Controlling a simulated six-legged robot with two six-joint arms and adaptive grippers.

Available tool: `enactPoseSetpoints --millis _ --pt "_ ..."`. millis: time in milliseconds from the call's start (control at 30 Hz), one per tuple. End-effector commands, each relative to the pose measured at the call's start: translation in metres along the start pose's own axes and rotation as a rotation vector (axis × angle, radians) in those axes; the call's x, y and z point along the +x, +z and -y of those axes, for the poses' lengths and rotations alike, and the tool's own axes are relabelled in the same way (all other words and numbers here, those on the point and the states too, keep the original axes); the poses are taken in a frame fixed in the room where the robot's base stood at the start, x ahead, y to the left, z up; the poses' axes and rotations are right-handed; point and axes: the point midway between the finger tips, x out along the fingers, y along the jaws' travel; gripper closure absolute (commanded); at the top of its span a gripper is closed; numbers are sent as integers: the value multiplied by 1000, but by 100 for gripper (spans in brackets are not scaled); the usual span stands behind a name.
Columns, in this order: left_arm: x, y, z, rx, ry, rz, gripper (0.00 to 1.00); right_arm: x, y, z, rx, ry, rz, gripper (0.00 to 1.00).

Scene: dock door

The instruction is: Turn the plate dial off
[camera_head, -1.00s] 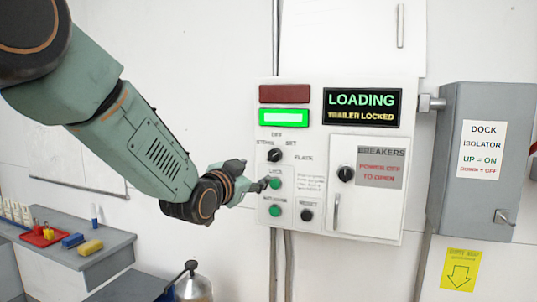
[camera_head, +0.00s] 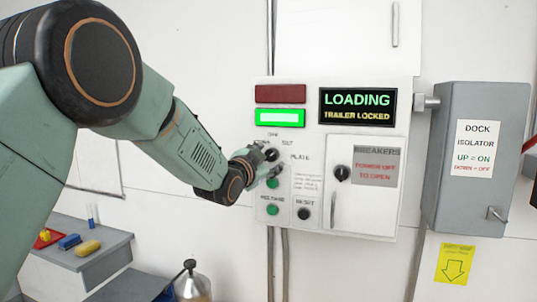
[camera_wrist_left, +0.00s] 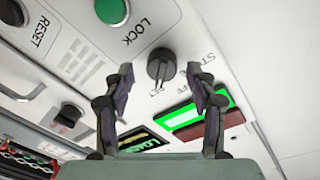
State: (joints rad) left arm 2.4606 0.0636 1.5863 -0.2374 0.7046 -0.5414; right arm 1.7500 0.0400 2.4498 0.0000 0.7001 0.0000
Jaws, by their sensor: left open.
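The plate dial (camera_head: 271,155) is a black knob on the white control panel, below the lit green bar. In the left wrist view the dial (camera_wrist_left: 161,66) has a raised grip bar that appears to point toward the SET label; OFF and STOW labels sit beside it. My left gripper (camera_head: 265,164) is close to the panel at the dial and partly covers its labels in the head view. In the left wrist view my left gripper (camera_wrist_left: 160,75) is open, with the dial showing between its fingers; contact cannot be told. My right gripper is not in view.
Green LOCK button (camera_wrist_left: 115,12) and black RESET button (camera_head: 304,213) are near the dial. The breaker door (camera_head: 365,205) is right of it, below the LOADING display (camera_head: 357,106). A grey isolator box (camera_head: 475,195) stands farther right. A bench (camera_head: 100,250) is lower left.

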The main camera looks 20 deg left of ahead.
Motion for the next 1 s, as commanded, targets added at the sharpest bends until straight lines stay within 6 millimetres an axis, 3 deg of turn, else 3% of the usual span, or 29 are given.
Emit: enactPoseSetpoints --millis 200,500,1000 --pt "11 0 0 -1 2 0 43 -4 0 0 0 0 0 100" --pt "12 1 0 -1 2 0 43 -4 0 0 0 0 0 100" --pt "12 1 1 -2 0 0 85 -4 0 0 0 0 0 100"
